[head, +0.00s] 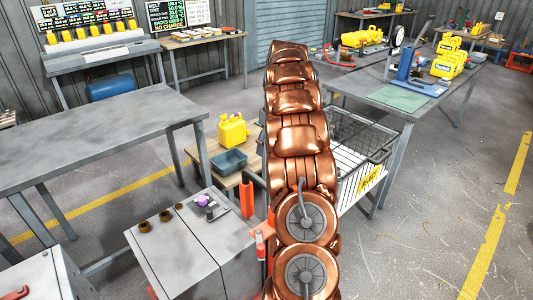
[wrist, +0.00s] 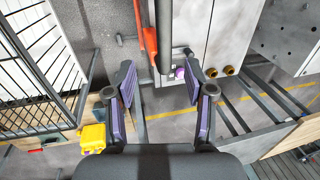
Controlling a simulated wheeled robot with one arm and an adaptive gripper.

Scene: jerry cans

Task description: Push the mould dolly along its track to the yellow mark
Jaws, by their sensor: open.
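My gripper (wrist: 160,68) shows in the wrist view with its two purple-padded fingers apart and nothing held between them. A grey machine cabinet (wrist: 223,30) lies beyond the fingers, with a small purple knob (wrist: 180,72) near the right fingertip. I cannot tell whether the knob touches the finger. In the head view the cabinet (head: 185,250) stands at lower left, with the purple knob (head: 203,201) on top. My copper arm hides much of the middle there, and my gripper is not seen. I cannot clearly pick out the mould dolly, its track or the yellow mark.
An orange upright part (head: 247,196) stands beside the cabinet. A yellow jerry can (head: 232,131) and a blue-grey bin (head: 229,162) sit on a low wooden table. A wire basket (head: 368,135) is right of my arm. A bare grey table (head: 90,135) is left. Open floor lies right.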

